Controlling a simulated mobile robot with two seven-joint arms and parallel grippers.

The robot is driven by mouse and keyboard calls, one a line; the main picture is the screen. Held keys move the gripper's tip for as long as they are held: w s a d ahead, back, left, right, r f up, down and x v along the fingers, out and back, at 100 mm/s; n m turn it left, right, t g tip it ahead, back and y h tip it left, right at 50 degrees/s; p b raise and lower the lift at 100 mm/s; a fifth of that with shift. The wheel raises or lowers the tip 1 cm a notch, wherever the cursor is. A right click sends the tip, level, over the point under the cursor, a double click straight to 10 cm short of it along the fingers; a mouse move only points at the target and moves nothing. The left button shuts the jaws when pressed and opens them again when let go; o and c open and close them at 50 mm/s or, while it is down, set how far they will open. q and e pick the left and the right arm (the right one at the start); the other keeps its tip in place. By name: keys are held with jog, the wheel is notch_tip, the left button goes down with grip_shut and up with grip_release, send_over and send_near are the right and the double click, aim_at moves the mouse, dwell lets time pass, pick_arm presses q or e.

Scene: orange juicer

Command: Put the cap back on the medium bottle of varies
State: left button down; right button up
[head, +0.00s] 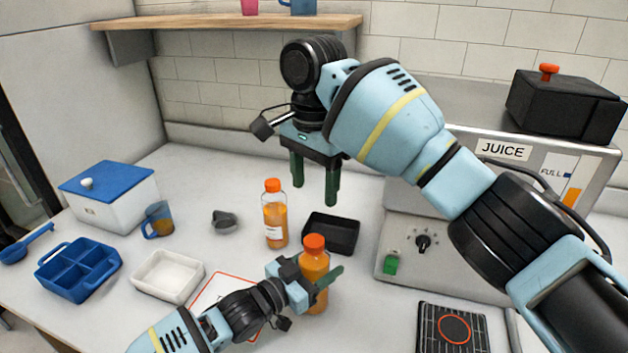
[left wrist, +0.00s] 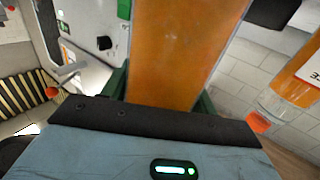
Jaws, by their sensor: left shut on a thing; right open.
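My left gripper (head: 312,284) is shut on an orange juice bottle (head: 315,264), around its body. The bottle looks upright, with an orange cap (head: 314,242) at its top. In the left wrist view the bottle's orange body (left wrist: 180,60) fills the middle, and its cap is out of sight. A second, slimmer bottle (head: 275,222) with an orange cap (head: 272,185) stands behind and to the left. It also shows in the left wrist view (left wrist: 295,85). My right gripper (head: 315,190) is open and empty, pointing down above the held bottle. I cannot tell which bottle is the medium one.
A black tray (head: 331,233) is behind the held bottle, and a white tray (head: 168,276) is to the left. The juicer (head: 400,235) and its drip grate (head: 451,328) stand right. A blue divided tray (head: 78,270), mug (head: 158,219) and lidded box (head: 112,206) are at left.

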pick_arm(q)
jog(key=shift+c, duration=1.8)
grip_release()
jog(key=v, duration=0.7)
jog(key=shift+s+a, duration=0.25)
jog(key=shift+a, duration=0.05)
